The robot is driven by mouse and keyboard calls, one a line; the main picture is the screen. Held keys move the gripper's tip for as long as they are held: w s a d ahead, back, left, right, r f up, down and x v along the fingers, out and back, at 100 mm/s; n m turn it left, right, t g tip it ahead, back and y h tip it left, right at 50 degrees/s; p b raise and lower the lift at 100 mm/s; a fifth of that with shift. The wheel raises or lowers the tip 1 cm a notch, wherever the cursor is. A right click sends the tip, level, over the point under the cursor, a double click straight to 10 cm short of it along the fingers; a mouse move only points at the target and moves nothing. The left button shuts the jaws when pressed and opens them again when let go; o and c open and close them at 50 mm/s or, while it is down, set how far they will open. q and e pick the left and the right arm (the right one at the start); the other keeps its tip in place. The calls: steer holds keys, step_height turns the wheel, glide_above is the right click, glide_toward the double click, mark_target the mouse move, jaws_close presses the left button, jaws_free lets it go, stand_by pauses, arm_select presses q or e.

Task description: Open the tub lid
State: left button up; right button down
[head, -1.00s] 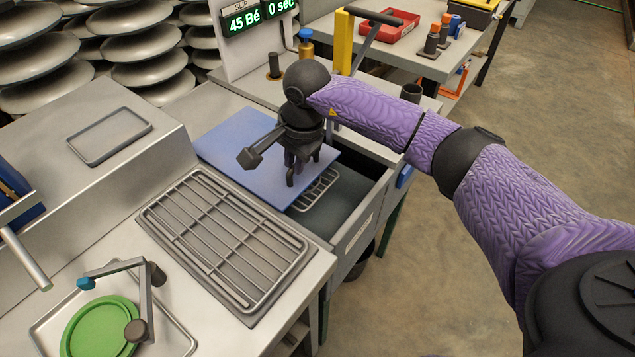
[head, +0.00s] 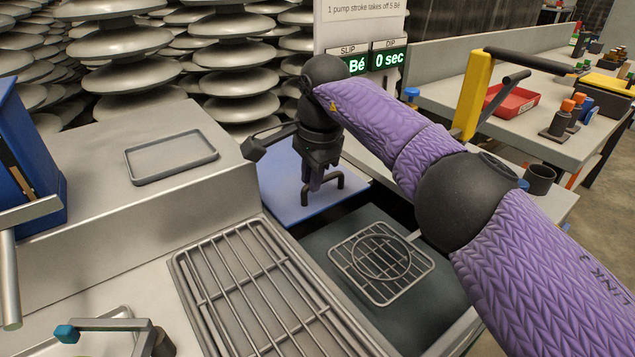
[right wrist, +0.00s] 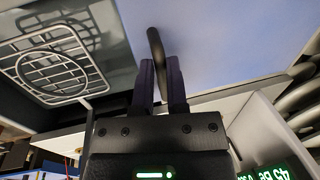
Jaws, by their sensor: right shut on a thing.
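The blue tub lid (head: 283,190) lies flat at the back of the tub (head: 460,335), covering only its far part. The near part is open and shows dark liquid (head: 345,235). My right gripper (head: 318,187) is over the lid, shut on its black bar handle (head: 340,181). In the right wrist view the handle (right wrist: 156,48) sits between the two fingers (right wrist: 162,72) with the lid (right wrist: 225,40) beyond. My left gripper is not in view.
A wire basket (head: 357,286) sits in the tub opening. A slatted grey drain rack (head: 225,300) is left of it. The display panel (head: 357,20) stands behind the lid, near my right arm. A yellow-posted lever (head: 473,95) stands at the right.

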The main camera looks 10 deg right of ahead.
steer(key=c, duration=0.7)
jaws_free()
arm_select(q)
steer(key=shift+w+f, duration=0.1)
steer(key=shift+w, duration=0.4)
arm_select(e)
steer(key=shift+o, duration=0.3)
arm_select(q)
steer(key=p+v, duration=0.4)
steer(key=p, duration=0.1)
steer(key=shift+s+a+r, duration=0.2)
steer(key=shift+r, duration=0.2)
arm_select(e)
step_height(320, 180, up, 10)
steer(key=s, duration=0.1)
steer(key=shift+s+d+f, duration=0.15)
steer(key=shift+s+d, duration=0.2)
